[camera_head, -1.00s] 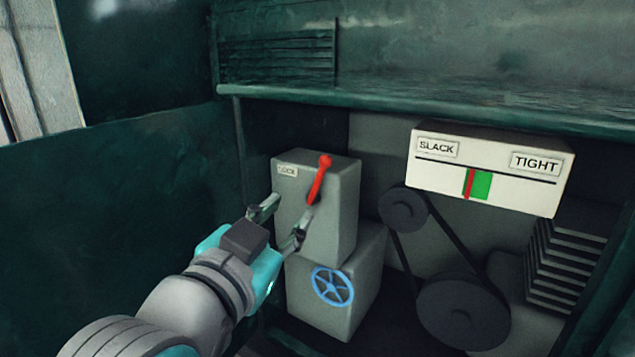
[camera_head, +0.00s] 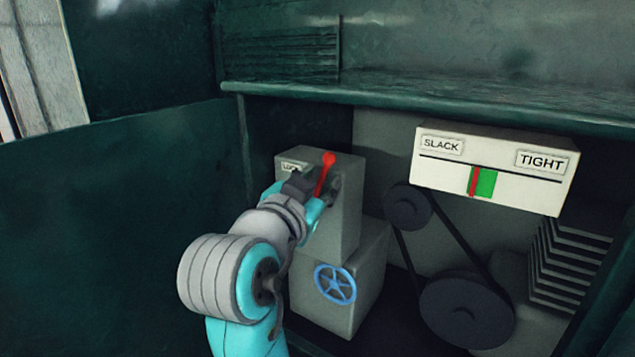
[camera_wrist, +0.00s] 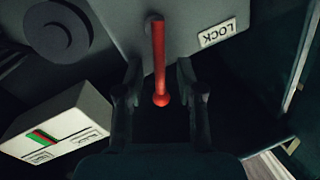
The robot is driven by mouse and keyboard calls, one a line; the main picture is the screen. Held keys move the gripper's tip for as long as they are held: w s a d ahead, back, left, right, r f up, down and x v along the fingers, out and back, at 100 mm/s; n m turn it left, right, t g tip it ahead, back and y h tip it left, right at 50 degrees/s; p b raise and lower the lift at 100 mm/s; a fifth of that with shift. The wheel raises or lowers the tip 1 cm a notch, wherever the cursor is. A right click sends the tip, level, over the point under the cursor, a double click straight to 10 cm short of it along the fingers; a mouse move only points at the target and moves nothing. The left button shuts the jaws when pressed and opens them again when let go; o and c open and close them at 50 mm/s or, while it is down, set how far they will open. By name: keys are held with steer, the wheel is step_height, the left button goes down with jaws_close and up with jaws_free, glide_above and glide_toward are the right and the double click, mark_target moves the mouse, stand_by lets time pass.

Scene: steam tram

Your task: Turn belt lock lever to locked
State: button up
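The red belt lock lever (camera_head: 326,172) stands up from the front of a grey lock box (camera_head: 346,222), its round knob on top and leaning slightly right. My gripper (camera_head: 322,192) is at the lever, covering its lower part in the head view. In the wrist view the lever (camera_wrist: 159,60) lies between the two fingers of my gripper (camera_wrist: 159,75), with a visible gap on each side. The fingers are open. A LOCK label (camera_wrist: 217,33) is on the box beside the lever; it also shows in the head view (camera_head: 292,167), partly covered.
A blue handwheel (camera_head: 335,284) is on the lower grey box. A SLACK/TIGHT gauge (camera_head: 495,170) has its red mark on the green zone's left part. A dark belt and pulleys (camera_head: 466,312) stand to the right. A green wall (camera_head: 120,220) is left; a ledge (camera_head: 400,95) runs above.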

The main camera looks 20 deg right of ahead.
mark_target(341, 199)
steer(key=shift+c, duration=0.2)
jaws_close()
steer(key=shift+f, duration=0.1)
steer(key=f+m, duration=0.1)
steer(key=m, duration=0.2)
steer(key=s+d+f+m+h, duration=0.1)
steer(key=m, duration=0.3)
steer(key=s+f+m+h, duration=0.1)
steer(key=m, duration=0.3)
steer(key=shift+d, duration=0.15)
steer(key=shift+f+m+h, duration=0.3)
steer(key=shift+m+h, duration=0.05)
steer(key=shift+m, duration=0.7)
steer(key=shift+f+m+h, duration=0.3)
steer(key=shift+m+h, duration=0.05)
steer(key=shift+m, duration=0.7)
